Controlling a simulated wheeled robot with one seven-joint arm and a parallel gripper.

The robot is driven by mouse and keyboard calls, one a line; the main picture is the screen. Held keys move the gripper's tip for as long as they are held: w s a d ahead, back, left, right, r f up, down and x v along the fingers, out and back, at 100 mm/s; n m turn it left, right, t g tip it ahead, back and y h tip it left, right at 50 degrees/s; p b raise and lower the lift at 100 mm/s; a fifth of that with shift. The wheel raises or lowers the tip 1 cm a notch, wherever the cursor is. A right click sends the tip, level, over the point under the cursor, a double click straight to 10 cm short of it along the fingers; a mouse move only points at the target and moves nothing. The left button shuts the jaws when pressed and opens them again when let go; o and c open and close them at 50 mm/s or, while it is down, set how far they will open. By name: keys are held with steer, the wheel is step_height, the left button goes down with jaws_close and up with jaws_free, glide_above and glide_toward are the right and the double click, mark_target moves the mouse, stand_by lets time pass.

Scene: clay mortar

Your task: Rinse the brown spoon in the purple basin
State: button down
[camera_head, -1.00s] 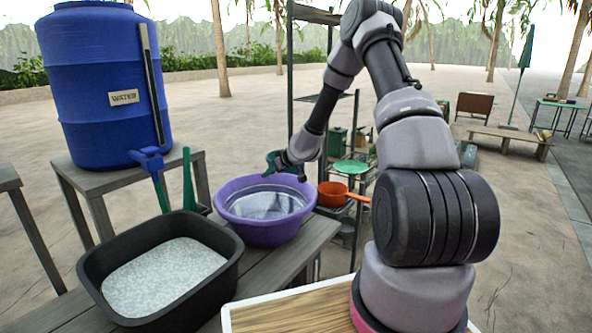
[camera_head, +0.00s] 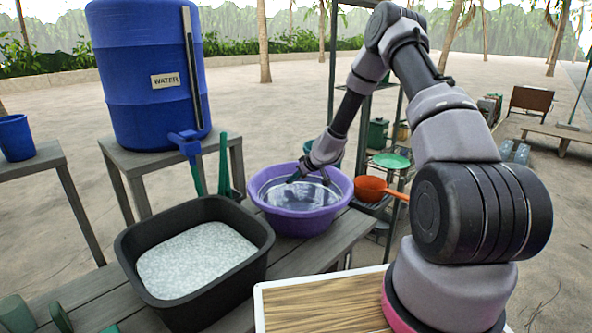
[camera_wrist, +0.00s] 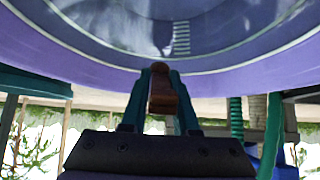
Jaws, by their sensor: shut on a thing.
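The purple basin (camera_head: 318,220) stands on the grey slatted table and holds clear water. My gripper (camera_head: 310,180) reaches down inside its rim, over or at the water. In the wrist view my gripper (camera_wrist: 161,97) has teal fingers shut on the brown spoon (camera_wrist: 163,100), whose brown grip shows between them. The basin's purple wall (camera_wrist: 80,72) and water fill the top of that view. The spoon's far end cannot be made out, and I cannot tell how deep it is. The spoon is not distinguishable in the head view.
A black tub (camera_head: 255,262) of whitish granular stuff stands left of the basin. A blue water barrel (camera_head: 150,85) with a tap (camera_head: 186,142) is behind it. An orange pan (camera_head: 370,188) sits on the rack at right. A wooden board (camera_head: 325,305) lies in front.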

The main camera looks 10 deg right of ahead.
steer(key=shift+f, duration=5.2)
steer(key=shift+f, duration=0.25)
steer(key=shift+f, duration=0.3)
steer(key=shift+a+r, duration=0.1)
